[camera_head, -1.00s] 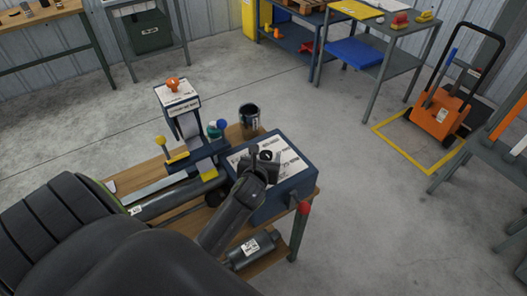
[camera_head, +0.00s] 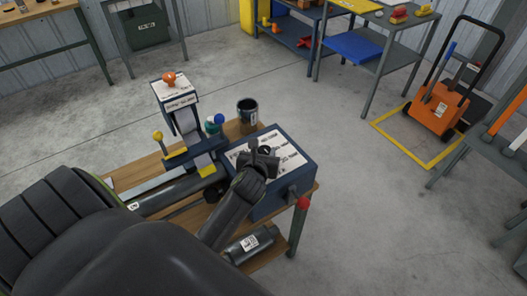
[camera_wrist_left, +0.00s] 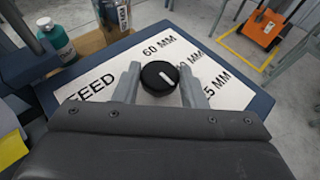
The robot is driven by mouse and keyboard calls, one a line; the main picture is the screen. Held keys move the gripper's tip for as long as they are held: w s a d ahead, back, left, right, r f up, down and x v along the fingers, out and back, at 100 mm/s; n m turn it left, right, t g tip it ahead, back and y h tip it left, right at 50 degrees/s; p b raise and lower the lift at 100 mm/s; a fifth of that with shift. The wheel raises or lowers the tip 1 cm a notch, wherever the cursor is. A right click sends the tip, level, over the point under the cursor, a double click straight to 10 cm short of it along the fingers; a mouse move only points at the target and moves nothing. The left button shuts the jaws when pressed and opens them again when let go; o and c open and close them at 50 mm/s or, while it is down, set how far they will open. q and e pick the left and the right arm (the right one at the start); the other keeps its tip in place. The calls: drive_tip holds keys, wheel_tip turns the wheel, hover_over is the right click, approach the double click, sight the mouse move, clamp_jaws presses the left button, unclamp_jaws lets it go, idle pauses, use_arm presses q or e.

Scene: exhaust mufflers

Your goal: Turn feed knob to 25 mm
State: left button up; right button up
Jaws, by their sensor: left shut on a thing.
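The feed knob (camera_wrist_left: 159,78) is a round black knob with a white pointer line, on a white dial plate (camera_wrist_left: 95,84) atop a blue box (camera_head: 292,181). In the left wrist view the plate reads FEED, 60 MM, a partly hidden middle label and a partly hidden label ending in 5 MM at right. The pointer slants to the upper right, between 60 MM and the right-hand label. My left gripper (camera_head: 262,157) is shut on the knob, its fingers (camera_wrist_left: 160,84) on either side of it. My right gripper is not in view.
Left of the box stand an orange-topped post (camera_head: 170,78), a yellow-knobbed lever (camera_head: 158,137) and a teal bottle (camera_head: 213,126). A dark can (camera_head: 247,110) stands behind. A red knob (camera_head: 303,203) sticks out at the front right.

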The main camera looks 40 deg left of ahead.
use_arm(q)
drive_tip(key=shift+d+n+g, duration=0.1)
drive_tip(key=shift+n+g, duration=0.2)
drive_tip(key=shift+d+n+g+y+p, duration=0.1)
drive_tip(key=shift+n+g+y+p, duration=0.2)
drive_tip(key=shift+n+y+p, duration=0.35)
drive_tip(key=shift+w+d+r+n+g+y, duration=0.1)
drive_tip(key=shift+w+n+g+y, duration=0.1)
drive_tip(key=shift+n+g+y, duration=0.7)
drive_tip(key=n+g+y, duration=0.2)
drive_tip(key=n+g+y+p, duration=0.1)
drive_tip(key=n+g+y, duration=0.1)
drive_tip(key=n, duration=0.1)
drive_tip(key=shift+w+d, duration=0.1)
drive_tip(key=shift+w, duration=0.1)
drive_tip(key=shift+g, duration=0.3)
drive_tip(key=o, duration=1)
